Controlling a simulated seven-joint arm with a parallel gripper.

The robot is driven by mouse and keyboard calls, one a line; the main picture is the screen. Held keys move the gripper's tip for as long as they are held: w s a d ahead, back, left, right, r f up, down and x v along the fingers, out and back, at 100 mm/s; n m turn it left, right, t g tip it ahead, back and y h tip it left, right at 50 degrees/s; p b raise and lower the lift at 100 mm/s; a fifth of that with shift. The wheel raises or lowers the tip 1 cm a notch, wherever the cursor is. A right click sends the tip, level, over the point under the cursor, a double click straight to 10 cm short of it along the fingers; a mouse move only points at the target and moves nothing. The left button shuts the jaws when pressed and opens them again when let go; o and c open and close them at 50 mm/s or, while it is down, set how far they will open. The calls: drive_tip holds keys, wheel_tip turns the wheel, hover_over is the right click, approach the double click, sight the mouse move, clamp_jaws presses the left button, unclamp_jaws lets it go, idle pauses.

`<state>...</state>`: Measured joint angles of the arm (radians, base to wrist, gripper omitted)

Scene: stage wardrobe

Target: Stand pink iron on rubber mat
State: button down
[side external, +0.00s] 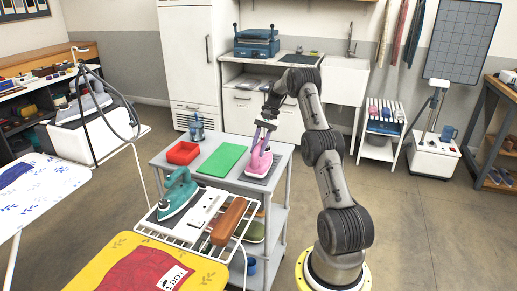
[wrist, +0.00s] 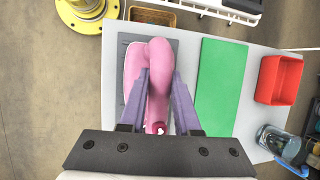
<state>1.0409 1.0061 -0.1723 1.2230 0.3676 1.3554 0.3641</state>
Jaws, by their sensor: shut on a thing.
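The pink iron (side external: 259,163) is over the grey rubber mat (side external: 273,171) at the right end of the grey cart's top. In the wrist view the iron (wrist: 158,52) covers much of the mat (wrist: 125,44). My gripper (side external: 265,137) comes down from above. Its two fingers (wrist: 160,80) are shut on the iron, one on each side of the handle. I cannot tell whether the iron's base touches the mat.
A green mat (side external: 223,159) lies just left of the rubber mat, with a red tray (side external: 183,153) beyond it. A clear bottle (side external: 197,131) stands at the back.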

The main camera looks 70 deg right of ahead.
drive_tip(key=c, duration=0.6)
unclamp_jaws()
drive_tip(key=shift+f, duration=0.1)
